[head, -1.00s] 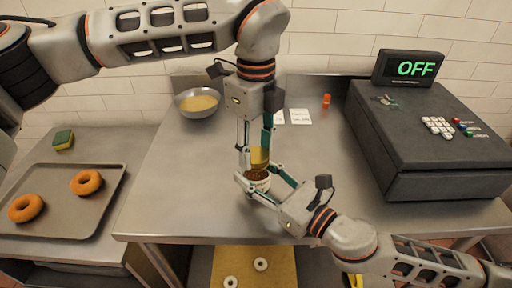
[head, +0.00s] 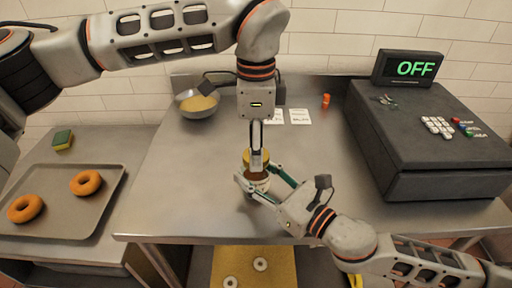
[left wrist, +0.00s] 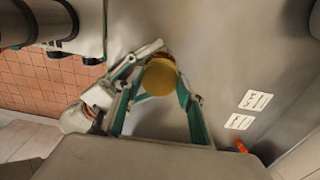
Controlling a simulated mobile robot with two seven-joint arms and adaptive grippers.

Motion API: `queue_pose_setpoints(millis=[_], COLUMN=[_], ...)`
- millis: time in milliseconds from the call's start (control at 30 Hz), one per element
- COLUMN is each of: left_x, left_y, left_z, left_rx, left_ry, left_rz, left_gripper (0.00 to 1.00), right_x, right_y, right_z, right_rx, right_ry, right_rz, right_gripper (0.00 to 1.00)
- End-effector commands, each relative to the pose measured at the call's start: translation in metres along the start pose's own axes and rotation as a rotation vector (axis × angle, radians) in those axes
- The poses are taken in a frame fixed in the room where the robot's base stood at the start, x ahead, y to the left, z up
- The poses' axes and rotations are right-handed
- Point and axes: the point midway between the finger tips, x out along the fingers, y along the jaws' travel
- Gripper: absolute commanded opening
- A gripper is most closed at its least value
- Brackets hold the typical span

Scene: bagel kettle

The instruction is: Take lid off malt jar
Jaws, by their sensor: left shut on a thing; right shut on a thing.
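The malt jar (head: 258,178), with brown contents and a pale lower part, stands upright near the front middle of the steel counter. My right gripper (head: 256,184) comes from the right and is shut around its body. The round yellow lid (head: 249,155) is at the jar's top. My left gripper (head: 257,160) points straight down and is shut on the lid. In the left wrist view the lid (left wrist: 160,77) lies between the left gripper's green-sided fingers and hides most of the jar. I cannot tell whether the lid is clear of the rim.
A metal bowl of yellow stuff (head: 198,103) stands at the back left. White cards (head: 299,117) and a small orange bottle (head: 326,100) are behind. A dark register (head: 430,140) fills the right. A tray (head: 100,205) with two orange rings and a sponge (head: 63,140) are left.

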Motion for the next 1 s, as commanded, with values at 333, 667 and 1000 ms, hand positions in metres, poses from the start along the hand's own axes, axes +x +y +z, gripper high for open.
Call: queue_pose_setpoints(millis=[333,667,1000], left_x=[-0.006,-0.016,-0.022], left_y=[0.0,0.0,0.0], left_z=[0.0,0.0,0.0], left_rx=[0.001,0.001,0.001], left_ry=[0.0,0.0,0.0], left_rz=[-0.001,0.0,0.0], left_gripper=[0.13,0.13,0.13], right_x=[0.0,0.0,0.0], right_y=[0.0,0.0,0.0], right_z=[0.0,0.0,0.0], right_rx=[0.0,0.0,0.0], right_ry=[0.0,0.0,0.0], right_rz=[0.0,0.0,0.0], right_gripper=[0.0,0.0,0.0])
